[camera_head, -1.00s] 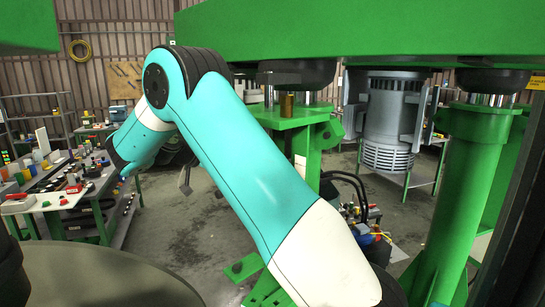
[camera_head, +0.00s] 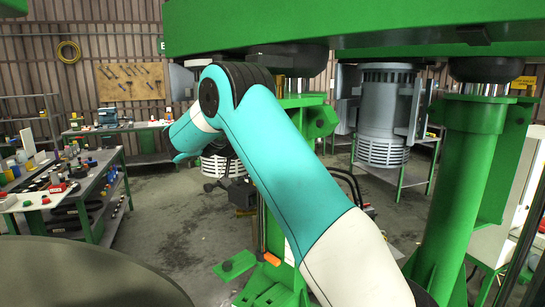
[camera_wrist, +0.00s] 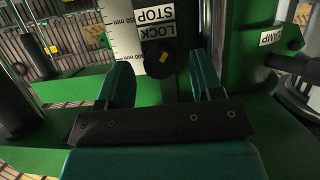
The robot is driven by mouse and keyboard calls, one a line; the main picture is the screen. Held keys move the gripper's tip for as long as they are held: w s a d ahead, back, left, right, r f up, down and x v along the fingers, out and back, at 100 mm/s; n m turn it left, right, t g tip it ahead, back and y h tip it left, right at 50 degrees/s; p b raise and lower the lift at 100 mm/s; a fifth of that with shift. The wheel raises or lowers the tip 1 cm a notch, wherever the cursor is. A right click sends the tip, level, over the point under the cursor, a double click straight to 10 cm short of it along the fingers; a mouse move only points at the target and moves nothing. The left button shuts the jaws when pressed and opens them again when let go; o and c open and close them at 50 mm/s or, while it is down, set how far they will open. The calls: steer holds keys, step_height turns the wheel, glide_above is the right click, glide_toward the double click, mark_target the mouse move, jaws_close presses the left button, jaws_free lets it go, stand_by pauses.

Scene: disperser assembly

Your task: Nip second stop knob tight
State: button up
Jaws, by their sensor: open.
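In the wrist view, a dark round stop knob (camera_wrist: 161,60) with a small yellow mark sits on the green column, beside the labels STOP and LOCK (camera_wrist: 156,24), which read upside down. My gripper (camera_wrist: 162,82) is open, with one teal finger on each side of the knob in the picture. The knob appears beyond the fingertips, with no clear contact. Nothing is held. The head view shows my teal and white arm, but I cannot make out the knob there.
A white millimetre scale (camera_wrist: 122,30) runs beside the knob. A second labelled plate (camera_wrist: 280,36) and dark handle are at the right. In the head view, a green column (camera_head: 468,190) stands right and a cluttered bench (camera_head: 75,185) left.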

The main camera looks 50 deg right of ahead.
steer(key=shift+s+d+f, duration=0.1)
steer(key=shift+d+f, duration=0.15)
steer(key=shift+d, duration=0.35)
steer(key=c, duration=0.9)
steer(key=shift+f+b, duration=0.15)
steer(key=shift+b, duration=0.25)
